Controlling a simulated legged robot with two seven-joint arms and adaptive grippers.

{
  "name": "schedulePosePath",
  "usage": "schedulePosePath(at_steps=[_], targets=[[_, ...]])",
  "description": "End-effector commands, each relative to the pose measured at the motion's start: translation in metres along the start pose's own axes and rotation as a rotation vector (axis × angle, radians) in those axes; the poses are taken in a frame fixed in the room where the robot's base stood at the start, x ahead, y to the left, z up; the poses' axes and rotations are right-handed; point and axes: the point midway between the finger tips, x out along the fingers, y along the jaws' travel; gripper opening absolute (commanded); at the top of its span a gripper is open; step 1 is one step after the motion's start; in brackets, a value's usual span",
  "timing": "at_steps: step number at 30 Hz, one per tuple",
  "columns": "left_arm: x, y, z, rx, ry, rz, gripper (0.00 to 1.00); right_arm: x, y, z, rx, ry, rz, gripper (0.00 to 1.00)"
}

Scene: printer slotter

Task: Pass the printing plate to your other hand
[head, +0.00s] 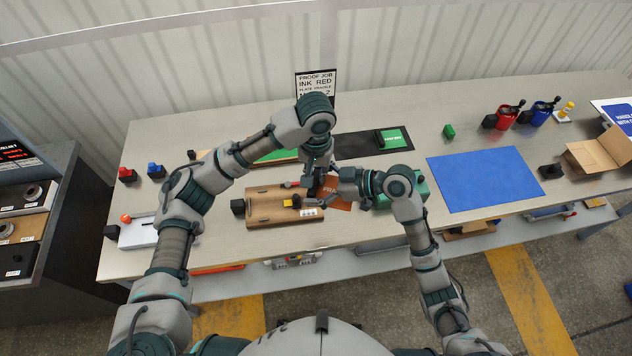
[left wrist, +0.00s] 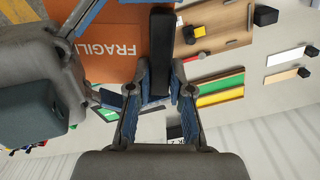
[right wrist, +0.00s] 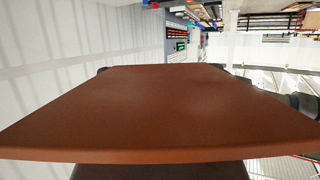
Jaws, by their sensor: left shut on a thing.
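The printing plate is an orange sheet lettered FRAGILE (head: 337,194) with a black bar-shaped grip (left wrist: 161,50). In the head view it is held above the bench at the middle. My left gripper (head: 318,184) is shut on the black grip; its fingers (left wrist: 156,98) close on both sides of it in the left wrist view. My right gripper (head: 346,184) is beside the plate's edge. In the left wrist view its two fingers (left wrist: 97,60) stand spread apart near the plate's corner. The plate's brown-orange face (right wrist: 160,110) fills much of the right wrist view and hides those fingertips.
A wooden board (head: 270,213) with small blocks lies on the bench below. A blue mat (head: 485,178) lies to the right, with red (head: 508,117) and blue (head: 541,113) ink pots behind it. An open cardboard box (head: 600,152) is at far right. A proof-job sign (head: 316,87) stands behind.

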Motion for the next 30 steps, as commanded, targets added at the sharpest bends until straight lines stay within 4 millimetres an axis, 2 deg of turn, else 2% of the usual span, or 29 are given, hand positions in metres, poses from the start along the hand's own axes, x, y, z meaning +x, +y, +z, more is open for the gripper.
schedulePosePath(at_steps=[2, 3, 6, 7, 15, 18, 22, 30], targets=[[0.0, 0.0, 0.0, 0.0, 0.001, 0.001, 0.0, 0.0, 0.0, 0.0, 0.0, 0.0, -0.001, 0.61], [0.0, 0.0, 0.0, 0.0, 0.001, 0.001, 0.22, 0.0, 0.0, 0.0, 0.0, 0.0, -0.001, 0.61], [0.0, 0.0, 0.0, 0.0, 0.001, 0.001, 0.47, 0.0, 0.0, 0.0, 0.0, 0.0, -0.001, 0.61], [0.0, 0.0, 0.0, 0.0, 0.001, 0.001, 0.49, 0.0, 0.0, 0.0, 0.0, 0.0, -0.001, 0.61], [-0.001, 0.0, 0.0, 0.0, 0.001, 0.001, 0.49, 0.0, 0.0, 0.0, 0.0, 0.0, -0.001, 0.61], [-0.007, 0.0, -0.001, 0.0, 0.003, 0.0, 0.49, 0.0, 0.0, 0.0, 0.0, 0.0, 0.0, 0.61], [-0.029, 0.0, -0.001, -0.001, 0.006, 0.0, 0.49, 0.0, 0.0, 0.0, 0.0, 0.0, 0.0, 0.61], [-0.089, 0.0, -0.002, -0.001, 0.004, -0.001, 0.49, 0.0, 0.0, 0.0, 0.0, 0.0, 0.0, 0.61]])
